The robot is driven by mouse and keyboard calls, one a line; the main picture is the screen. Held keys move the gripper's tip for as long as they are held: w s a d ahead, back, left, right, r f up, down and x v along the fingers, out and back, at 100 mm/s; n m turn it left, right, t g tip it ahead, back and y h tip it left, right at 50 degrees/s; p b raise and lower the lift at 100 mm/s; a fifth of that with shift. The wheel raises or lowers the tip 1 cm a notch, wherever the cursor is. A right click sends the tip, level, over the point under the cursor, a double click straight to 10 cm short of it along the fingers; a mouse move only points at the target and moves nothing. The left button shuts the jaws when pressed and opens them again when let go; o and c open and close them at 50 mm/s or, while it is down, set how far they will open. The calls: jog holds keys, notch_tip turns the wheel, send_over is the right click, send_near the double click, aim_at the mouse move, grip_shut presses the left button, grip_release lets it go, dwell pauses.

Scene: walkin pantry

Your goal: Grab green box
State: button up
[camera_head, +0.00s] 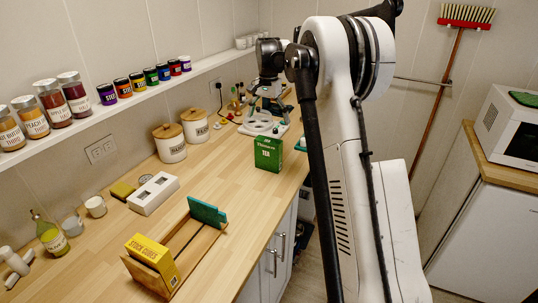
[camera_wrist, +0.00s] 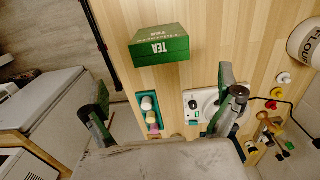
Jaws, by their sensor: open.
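The green box (camera_head: 268,154), labelled as tea, stands upright on the wooden counter in front of the white appliance. It also shows in the wrist view (camera_wrist: 160,46), at the top centre, with its lettered face and top in sight. My gripper (camera_head: 264,97) is at the far part of the counter, beyond the green box in the head view. The green box is apart from the fingers.
A white appliance (camera_head: 264,124) stands behind the green box. Two canisters (camera_head: 170,143) stand against the wall. A wooden rack (camera_head: 205,231) holds a yellow box (camera_head: 153,257) and a teal box (camera_head: 207,213). A small tray (camera_wrist: 149,112) lies near the counter edge. Counter left of the box is clear.

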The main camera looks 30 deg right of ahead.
aim_at(268, 148)
notch_tip(268, 148, down, 14)
jog(key=shift+r+p, duration=0.2)
jog(key=shift+p, duration=0.6)
jog(key=c, duration=1.1)
jog(key=shift+o, duration=0.2)
